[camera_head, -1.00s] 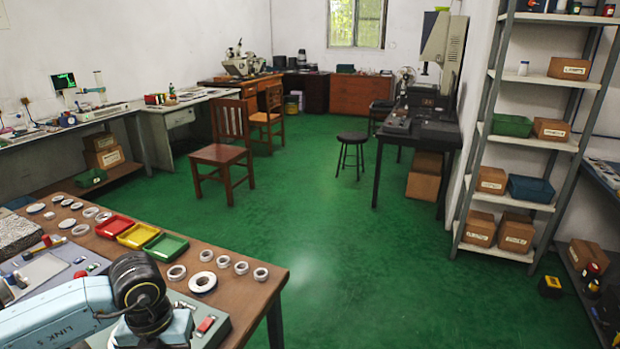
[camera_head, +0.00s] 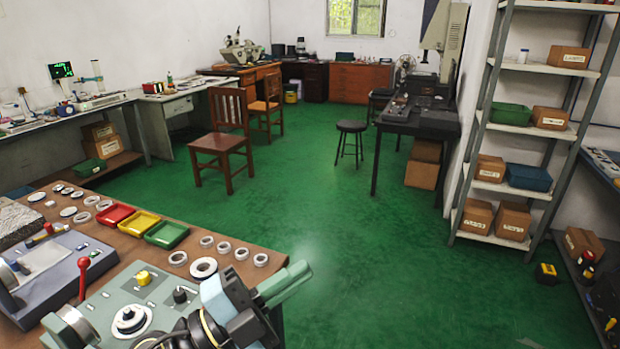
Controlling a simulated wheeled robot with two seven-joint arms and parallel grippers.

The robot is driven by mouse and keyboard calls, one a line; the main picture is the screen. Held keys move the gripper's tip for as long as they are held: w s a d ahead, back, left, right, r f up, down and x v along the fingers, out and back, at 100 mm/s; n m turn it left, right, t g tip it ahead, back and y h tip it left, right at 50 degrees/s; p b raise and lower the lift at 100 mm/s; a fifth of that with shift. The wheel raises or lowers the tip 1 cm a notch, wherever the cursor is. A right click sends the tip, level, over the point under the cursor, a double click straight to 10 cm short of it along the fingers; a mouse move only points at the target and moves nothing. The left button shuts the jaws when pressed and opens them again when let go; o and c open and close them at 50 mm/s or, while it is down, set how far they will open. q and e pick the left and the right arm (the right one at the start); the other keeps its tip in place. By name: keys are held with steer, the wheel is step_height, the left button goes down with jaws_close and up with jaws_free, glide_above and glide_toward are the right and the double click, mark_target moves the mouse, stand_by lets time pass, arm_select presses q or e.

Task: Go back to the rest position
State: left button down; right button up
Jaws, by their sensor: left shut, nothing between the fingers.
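My left gripper (camera_head: 258,322) is low in the head view, at the front right part of the workbench (camera_head: 283,326). My right gripper is out of view.
Red (camera_head: 111,216), yellow (camera_head: 139,223) and green (camera_head: 166,234) trays stand on the bench, with bearing rings (camera_head: 203,267) beside them. A red-handled lever (camera_head: 83,275) rises at left. Beyond the bench, the green floor (camera_head: 400,260) is open.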

arm_select(q)
steer(key=w+a+f+n+t+y, duration=0.2)
steer(key=a+n+t+y, duration=0.3)
steer(key=n, duration=0.3)
steer(key=w+a+f+n+t+y, duration=0.1)
steer(key=w+a+n+t+y, duration=0.1)
steer(key=a+n+t+y, duration=0.45)
steer(key=s+a+f+n+g+y, duration=0.2)
steer(key=a+f+n+g+y, duration=0.15)
steer(key=f, duration=0.25)
steer(key=s+a+f+n+g+y, duration=0.2)
steer(key=a+f+n+g+y, duration=0.15)
steer(key=f+g+y, duration=0.2)
steer(key=s+f+n+g+h, duration=0.1)
steer(key=s+f+g, duration=0.45)
steer(key=s, duration=0.35)
steer(key=s+f+n+g+h, duration=0.1)
steer(key=s+f+n+g, duration=0.1)
steer(key=s+f+g, duration=0.55)
step_height(320, 180, down, 22)
steer(key=s+t, duration=0.2)
steer(key=s+a+f, duration=0.2)
steer(key=s+f, duration=0.6)
steer(key=s+a+f+g, duration=0.1)
steer(key=s+a+f, duration=0.1)
steer(key=s+f, duration=0.6)
steer(key=shift+s+f+m, duration=0.15)
steer(key=shift+s+m, duration=0.3)
steer(key=shift+s, duration=0.25)
